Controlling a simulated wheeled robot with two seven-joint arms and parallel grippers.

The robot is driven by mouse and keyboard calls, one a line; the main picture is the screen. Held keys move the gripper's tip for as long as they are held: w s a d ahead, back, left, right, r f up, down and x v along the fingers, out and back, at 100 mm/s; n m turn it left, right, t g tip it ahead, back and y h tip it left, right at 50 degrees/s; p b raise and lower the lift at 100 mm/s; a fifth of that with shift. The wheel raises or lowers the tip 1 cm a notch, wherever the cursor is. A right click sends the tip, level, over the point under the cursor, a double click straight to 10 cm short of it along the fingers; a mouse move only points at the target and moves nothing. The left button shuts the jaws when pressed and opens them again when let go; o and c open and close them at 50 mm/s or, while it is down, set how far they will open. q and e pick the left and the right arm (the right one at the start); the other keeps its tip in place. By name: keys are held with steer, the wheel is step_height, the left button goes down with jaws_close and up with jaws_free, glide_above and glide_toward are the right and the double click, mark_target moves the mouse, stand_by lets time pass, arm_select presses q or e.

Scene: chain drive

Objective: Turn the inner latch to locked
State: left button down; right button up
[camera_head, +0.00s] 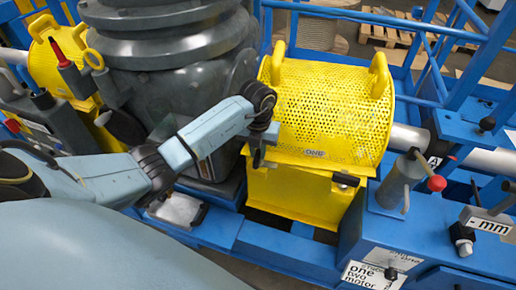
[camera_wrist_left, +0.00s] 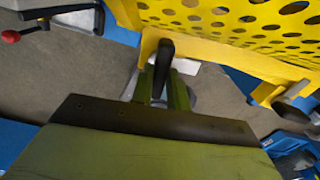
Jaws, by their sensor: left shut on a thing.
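The yellow perforated guard (camera_head: 320,110) sits closed on its yellow base (camera_head: 300,196), right of the grey gearbox. My left gripper (camera_head: 258,158) is at the guard's front seam, at the end nearer the gearbox. In the left wrist view the gripper's green fingers (camera_wrist_left: 164,88) are shut on a black latch handle (camera_wrist_left: 166,50), the inner latch. The handle stands against the yellow edge of the guard. In the head view the gripper mostly hides this latch. A second black latch (camera_head: 346,180) shows at the right of the seam. My right gripper is not in view.
The grey gearbox (camera_head: 180,90) stands close to my left arm. A grey post with a red-knobbed lever (camera_head: 436,183) stands right of the guard. Blue rails (camera_head: 440,50) rise behind. A red-knobbed lever (camera_wrist_left: 12,36) also shows in the left wrist view.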

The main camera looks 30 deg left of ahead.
arm_select(q)
steer(key=shift+r+n+p, duration=0.2)
steer(key=shift+n+p, duration=0.7)
steer(key=shift+n, duration=0.3)
steer(key=n+p, duration=0.1)
steer(key=n, duration=0.1)
steer(key=shift+n+p, duration=0.35)
steer(key=shift+n, duration=0.05)
steer(key=n+p, duration=0.3)
steer(key=n, duration=0.2)
steer(key=n+p, duration=0.2)
steer(key=n, duration=0.1)
steer(key=shift+n, duration=0.4)
steer(key=shift+f+n+p, duration=0.1)
steer(key=shift+n+p, duration=0.75)
steer(key=shift+n, duration=0.65)
steer(key=c, duration=1.4)
jaws_free()
steer(key=shift+f, duration=0.1)
steer(key=shift+o, duration=0.2)
